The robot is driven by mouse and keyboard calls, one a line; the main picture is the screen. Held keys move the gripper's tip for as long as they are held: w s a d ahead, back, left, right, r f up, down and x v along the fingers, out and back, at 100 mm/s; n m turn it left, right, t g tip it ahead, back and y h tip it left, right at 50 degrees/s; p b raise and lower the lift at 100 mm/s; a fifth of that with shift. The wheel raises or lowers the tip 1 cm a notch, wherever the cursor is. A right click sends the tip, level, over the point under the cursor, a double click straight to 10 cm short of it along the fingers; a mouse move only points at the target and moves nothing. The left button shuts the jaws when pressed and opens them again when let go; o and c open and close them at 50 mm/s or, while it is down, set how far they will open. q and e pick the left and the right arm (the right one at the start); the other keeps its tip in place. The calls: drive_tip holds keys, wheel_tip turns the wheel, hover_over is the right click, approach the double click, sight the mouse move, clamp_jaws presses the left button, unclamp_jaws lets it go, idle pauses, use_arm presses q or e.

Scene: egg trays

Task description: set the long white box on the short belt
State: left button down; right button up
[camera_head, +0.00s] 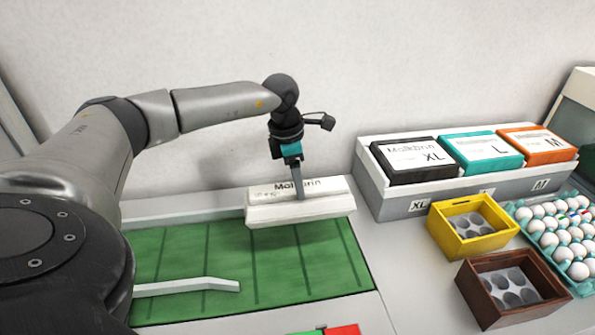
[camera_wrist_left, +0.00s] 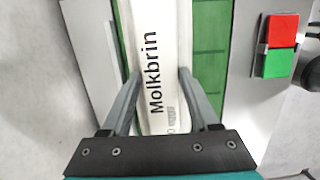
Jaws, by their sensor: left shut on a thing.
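The long white box (camera_head: 325,210), lettered "Molkbrin", is at the far right part of the short green belt (camera_head: 205,262). My left gripper (camera_head: 298,194) comes down over it from above and is shut on it. In the left wrist view the box (camera_wrist_left: 156,60) lies lengthwise between the two fingers of the left gripper (camera_wrist_left: 156,100), with the green belt on both sides of it. Whether the box's underside touches the belt cannot be told. My right gripper is not in view.
A white guide bar (camera_head: 187,286) lies over the near part of the belt. Red and green buttons (camera_wrist_left: 283,30) sit beside it. To the right stand a grey rack (camera_head: 385,205) of carton stacks, a yellow box (camera_head: 482,244), a brown box (camera_head: 490,310) and a teal egg tray (camera_head: 585,288).

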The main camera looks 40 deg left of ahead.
use_arm(q)
drive_tip(key=shift+s+d+f, duration=0.1)
drive_tip(key=shift+d+f, duration=0.05)
drive_tip(key=shift+f, duration=0.05)
drive_tip(key=shift+f+b, duration=0.65)
drive_tip(key=shift+b, duration=0.1)
wheel_tip(320, 180, down, 5)
drive_tip(key=b, duration=0.4)
drive_tip(key=shift+r, duration=0.2)
drive_tip(key=shift+f+b, duration=1)
drive_tip(key=shift+f, duration=0.7)
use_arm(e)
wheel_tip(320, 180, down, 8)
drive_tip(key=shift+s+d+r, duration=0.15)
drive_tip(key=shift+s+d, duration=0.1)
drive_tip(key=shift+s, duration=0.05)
use_arm(q)
drive_tip(key=shift+f, duration=0.45)
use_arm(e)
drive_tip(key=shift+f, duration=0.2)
use_arm(q)
drive_tip(key=shift+c, duration=2.4)
unclamp_jaws()
drive_tip(key=o, duration=0.4)
drive_tip(key=shift+s+f, duration=0.1)
drive_tip(key=shift+f, duration=0.05)
